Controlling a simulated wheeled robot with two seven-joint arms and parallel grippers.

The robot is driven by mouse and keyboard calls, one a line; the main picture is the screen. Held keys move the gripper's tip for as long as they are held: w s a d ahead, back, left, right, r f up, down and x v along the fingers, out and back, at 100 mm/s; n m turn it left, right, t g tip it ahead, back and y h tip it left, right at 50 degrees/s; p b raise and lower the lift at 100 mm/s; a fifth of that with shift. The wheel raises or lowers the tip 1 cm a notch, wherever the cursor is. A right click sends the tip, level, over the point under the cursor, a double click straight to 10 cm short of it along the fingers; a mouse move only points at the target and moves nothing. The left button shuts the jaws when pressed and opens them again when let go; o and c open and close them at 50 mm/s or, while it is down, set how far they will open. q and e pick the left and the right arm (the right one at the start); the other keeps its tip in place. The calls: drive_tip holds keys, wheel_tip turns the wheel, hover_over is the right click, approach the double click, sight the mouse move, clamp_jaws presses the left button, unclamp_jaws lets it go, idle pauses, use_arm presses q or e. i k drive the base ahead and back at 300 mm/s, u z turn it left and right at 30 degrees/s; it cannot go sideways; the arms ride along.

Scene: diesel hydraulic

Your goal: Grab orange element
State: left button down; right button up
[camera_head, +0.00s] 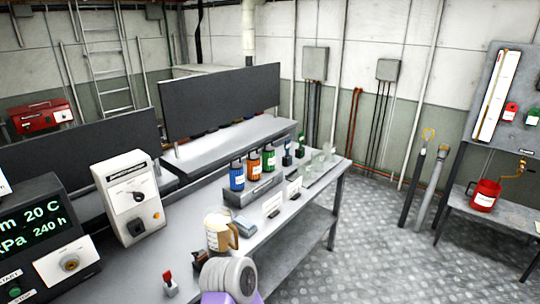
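The orange element looks like a small orange bottle (254,165) with a dark top and a pale label. It stands upright in the middle of a row on a grey holder (240,196), between a blue bottle (237,176) and a green bottle (270,157). The holder sits on the long grey workbench (135,275). A rounded grey and purple part, apparently mine, shows at the bottom edge, nearer than the bottles and apart from them. No gripper fingers can be made out in this view.
A beige jug (220,232) stands on the bench in front of the holder. White label cards (272,205) and small glassware (318,163) are nearby. A white control box (127,197) and a dark display unit (45,245) stand at left. Open metal floor (375,240) lies right.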

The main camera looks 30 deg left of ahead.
sight(253, 158)
drive_tip(key=i, duration=2.35)
drive_tip(key=u, duration=2.9)
